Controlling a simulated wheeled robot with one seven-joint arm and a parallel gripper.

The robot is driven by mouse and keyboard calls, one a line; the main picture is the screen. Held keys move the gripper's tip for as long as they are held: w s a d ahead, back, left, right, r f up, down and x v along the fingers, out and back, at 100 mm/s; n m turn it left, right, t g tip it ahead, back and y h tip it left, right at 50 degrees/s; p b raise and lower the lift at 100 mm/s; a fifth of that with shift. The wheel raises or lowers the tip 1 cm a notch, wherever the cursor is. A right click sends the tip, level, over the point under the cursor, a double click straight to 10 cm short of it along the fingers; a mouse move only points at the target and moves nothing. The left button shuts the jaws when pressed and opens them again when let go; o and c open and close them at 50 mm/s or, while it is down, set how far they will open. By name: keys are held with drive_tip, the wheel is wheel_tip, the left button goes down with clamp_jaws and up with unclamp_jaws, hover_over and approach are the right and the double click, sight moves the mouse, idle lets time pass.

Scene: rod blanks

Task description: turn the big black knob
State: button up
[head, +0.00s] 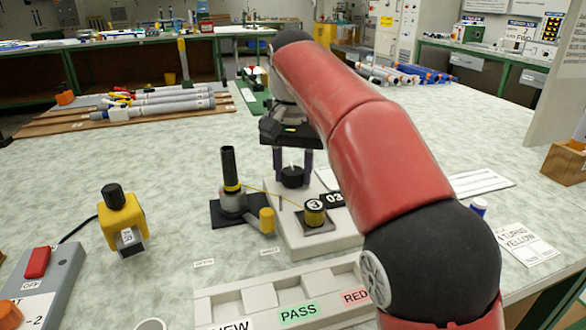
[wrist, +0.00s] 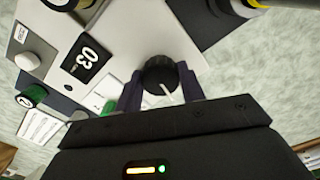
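The big black knob (head: 292,178) is round and sits on a pale grey block-shaped fixture (head: 318,238) in the middle of the table. In the wrist view the knob (wrist: 161,76) carries a white pointer line slanting down and to the right. My gripper (head: 293,176) points down over it, with one dark purple finger on each side. In the wrist view both fingers (wrist: 160,84) lie against the sides of the knob, with no clear gap. A black plate marked 03 (wrist: 87,58) is on the same fixture. The knob's lower part is hidden.
A black upright post (head: 229,168) on a dark base stands close to the left of the fixture. A tray labelled PASS and RED (head: 230,293) lies at the front. A yellow box (head: 122,218) stands left.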

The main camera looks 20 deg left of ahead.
drive_tip(key=c, duration=0.5)
drive_tip(key=shift+r+n+p, duration=0.35)
drive_tip(key=shift+n+p, duration=0.35)
drive_tip(key=shift+p, duration=0.5)
drive_tip(key=shift+n+p, duration=0.5)
drive_tip(key=shift+n, duration=0.1)
drive_tip(key=shift+f+n, duration=0.35)
drive_tip(key=shift+n, duration=0.35)
drive_tip(key=o, duration=1)
